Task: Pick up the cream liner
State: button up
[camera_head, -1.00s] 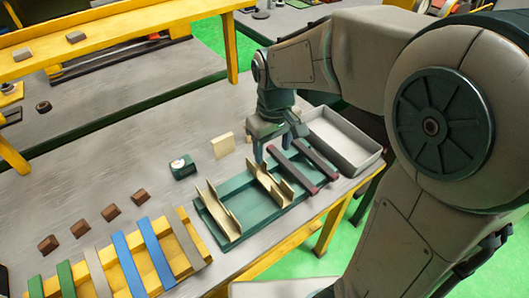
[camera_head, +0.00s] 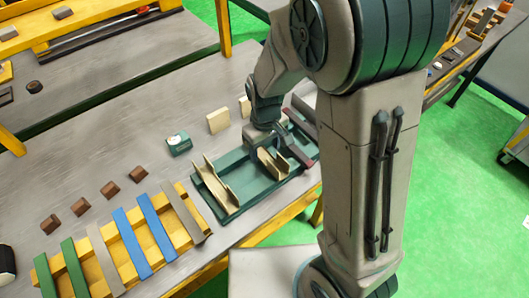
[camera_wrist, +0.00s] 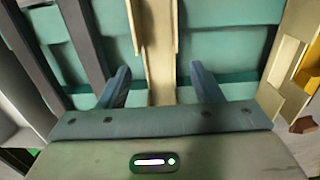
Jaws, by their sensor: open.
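Two cream liners, folded like open channels, stand in a green tray (camera_head: 244,192). The left cream liner (camera_head: 217,186) is clear of my gripper. The right cream liner (camera_head: 270,165) is directly under my gripper (camera_head: 274,148), which partly covers it. In the wrist view my gripper (camera_wrist: 160,70) is open, with one finger on each side of this cream liner (camera_wrist: 158,45). Gaps show between the liner and both fingers. The liner's near end is hidden by the gripper body.
Dark bars (camera_head: 300,125) lie across the tray's right end, close to my gripper. A small green device (camera_head: 179,143) and an upright cream block (camera_head: 218,121) stand behind the tray. A yellow rack (camera_head: 185,217) with coloured strips and several brown blocks (camera_head: 109,190) are at left.

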jog(key=shift+f, duration=1)
jog(key=c, duration=0.9)
jog(key=shift+o, duration=0.2)
jog(key=shift+r, duration=0.1)
jog(key=shift+r, duration=0.45)
notch_tip(320, 180, up, 3)
jog(key=shift+s+r+b, duration=0.1)
jog(key=shift+b, duration=0.25)
jog(key=s+d+r+b, duration=0.1)
jog(key=s+d+r, duration=0.5)
jog(key=s, duration=0.3)
jog(key=shift+s+d+r, duration=0.2)
jog(key=shift+r, duration=0.05)
